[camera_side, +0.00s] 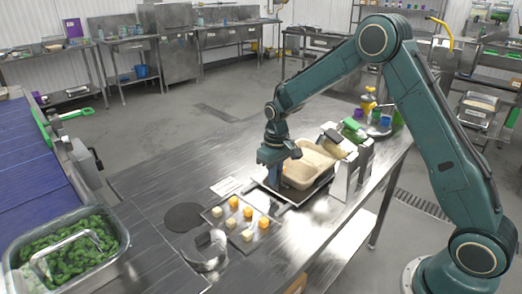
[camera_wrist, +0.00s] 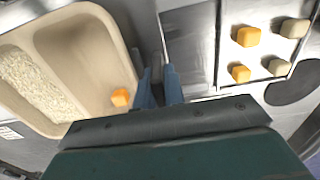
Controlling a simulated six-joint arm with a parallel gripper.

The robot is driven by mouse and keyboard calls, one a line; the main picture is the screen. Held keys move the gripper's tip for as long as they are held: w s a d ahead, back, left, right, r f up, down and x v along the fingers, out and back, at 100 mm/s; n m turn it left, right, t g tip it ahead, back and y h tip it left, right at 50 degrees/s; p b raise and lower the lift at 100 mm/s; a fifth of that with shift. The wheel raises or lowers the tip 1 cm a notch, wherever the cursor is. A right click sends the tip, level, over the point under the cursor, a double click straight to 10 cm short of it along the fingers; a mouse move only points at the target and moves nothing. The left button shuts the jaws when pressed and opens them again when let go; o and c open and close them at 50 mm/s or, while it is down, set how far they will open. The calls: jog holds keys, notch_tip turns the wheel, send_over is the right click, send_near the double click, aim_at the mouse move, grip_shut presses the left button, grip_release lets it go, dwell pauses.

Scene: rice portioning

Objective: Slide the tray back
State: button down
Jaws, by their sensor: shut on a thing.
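The beige tray (camera_side: 300,172) has compartments and sits on a dark metal base with a rim (camera_side: 316,192) on the steel table. In the wrist view the tray (camera_wrist: 88,52) is at the left. White rice (camera_wrist: 38,85) lies in one compartment and an orange cube (camera_wrist: 120,97) in another. My gripper (camera_side: 274,182) points down at the tray's near left side. In the wrist view my gripper (camera_wrist: 158,78) is shut on a narrow grey piece (camera_wrist: 157,64) beside the tray's edge. Whether this piece joins the base is unclear.
A small plate (camera_side: 222,214) with several orange and pale cubes lies left of the tray. A dark round disc (camera_side: 184,217) and a metal curved piece (camera_side: 206,254) are nearby. A bin of greens (camera_side: 70,250) is front left.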

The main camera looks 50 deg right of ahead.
jog(key=d, duration=0.7)
jog(key=shift+d+r, duration=0.1)
jog(key=c, duration=1.8)
grip_release()
jog(key=shift+d, duration=0.1)
jog(key=shift+o, duration=0.2)
jog(key=shift+r, duration=0.75)
notch_tip(320, 180, up, 12)
jog(key=shift+r, duration=0.15)
